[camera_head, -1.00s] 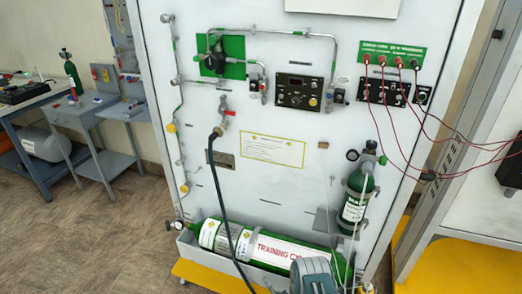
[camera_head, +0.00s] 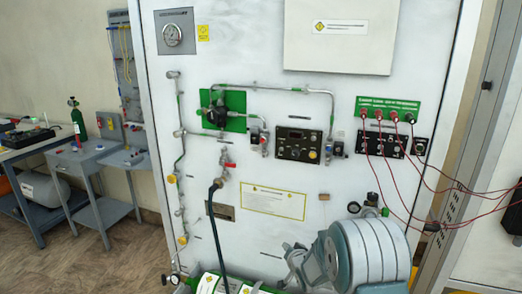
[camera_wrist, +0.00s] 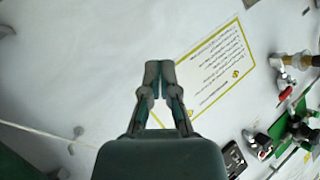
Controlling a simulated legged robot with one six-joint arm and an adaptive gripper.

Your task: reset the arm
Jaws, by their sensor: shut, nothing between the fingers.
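My gripper (camera_wrist: 159,72) shows in the wrist view with its two fingertips together and nothing between them. It is in front of the white panel, beside a yellow-edged label (camera_wrist: 212,70). In the head view my arm stands at the lower right, in front of the panel (camera_head: 300,230). The gripper's fingertips cannot be made out in the head view.
The panel carries a gauge (camera_head: 173,35), a black control box (camera_head: 298,146), a red-handled valve with a hose (camera_head: 217,183) and a green-labelled strip with red cables (camera_head: 388,108). Grey tables (camera_head: 85,155) stand at the left. The floor at lower left (camera_head: 110,260) is clear.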

